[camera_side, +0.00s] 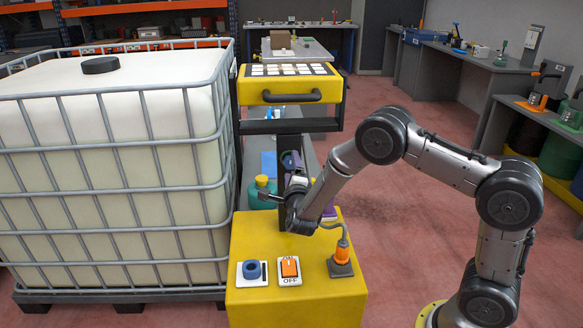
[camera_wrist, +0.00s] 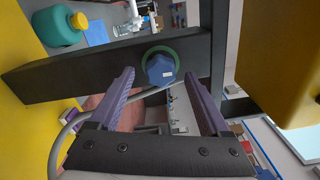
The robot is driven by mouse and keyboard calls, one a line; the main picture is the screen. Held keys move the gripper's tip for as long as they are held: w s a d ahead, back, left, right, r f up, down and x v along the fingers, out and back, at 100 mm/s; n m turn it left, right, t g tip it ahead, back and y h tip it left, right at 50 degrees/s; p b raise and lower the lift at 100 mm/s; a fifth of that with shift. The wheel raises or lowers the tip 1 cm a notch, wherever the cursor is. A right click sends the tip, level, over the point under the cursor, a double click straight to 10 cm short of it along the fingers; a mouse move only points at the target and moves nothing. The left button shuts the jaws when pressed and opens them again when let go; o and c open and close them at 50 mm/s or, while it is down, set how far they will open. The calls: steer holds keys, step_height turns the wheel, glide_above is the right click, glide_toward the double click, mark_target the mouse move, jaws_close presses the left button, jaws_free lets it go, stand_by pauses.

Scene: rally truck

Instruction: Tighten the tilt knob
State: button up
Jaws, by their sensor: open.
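A blue faceted knob (camera_wrist: 161,68) with a green ring behind it and a small white mark sits on a black post (camera_wrist: 100,67) in the wrist view. It appears to be the tilt knob, and it also shows in the side view (camera_side: 291,160) on the upright post. My gripper (camera_wrist: 159,80) is open, with its two purple fingers apart. In the wrist view the knob appears between and beyond the fingertips, and nothing is held. In the side view my gripper (camera_side: 279,194) is beside the post, lower than the knob. Contact cannot be seen.
A yellow pedestal (camera_side: 297,305) carries a blue dial (camera_side: 252,269), an orange switch (camera_side: 289,267) and an orange-black plug with a cable (camera_side: 342,250). A yellow panel with a handle (camera_side: 291,96) is above. A caged white tank (camera_side: 110,170) stands close at left. A teal bottle (camera_wrist: 58,26) is nearby.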

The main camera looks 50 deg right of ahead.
steer(key=v, duration=1.2)
steer(key=shift+s+a, duration=0.25)
steer(key=shift+s, duration=0.05)
steer(key=w+a+r+n+t+y, duration=0.1)
steer(key=w+a+r+n+y, duration=0.3)
steer(key=r+n+y, duration=0.2)
steer(key=s+a+r+n+g+y, duration=0.1)
steer(key=s+a+r+n+y, duration=0.5)
steer(key=n, duration=0.4)
steer(key=s+d+n+g, duration=0.3)
steer(key=s+n, duration=0.4)
steer(key=s, duration=0.5)
steer(key=s+d+f+n+g, duration=0.1)
steer(key=s+d+n+g, duration=0.2)
steer(key=s+n, duration=0.4)
steer(key=s+g, duration=0.1)
steer(key=s, duration=0.5)
steer(key=shift+y, duration=0.4)
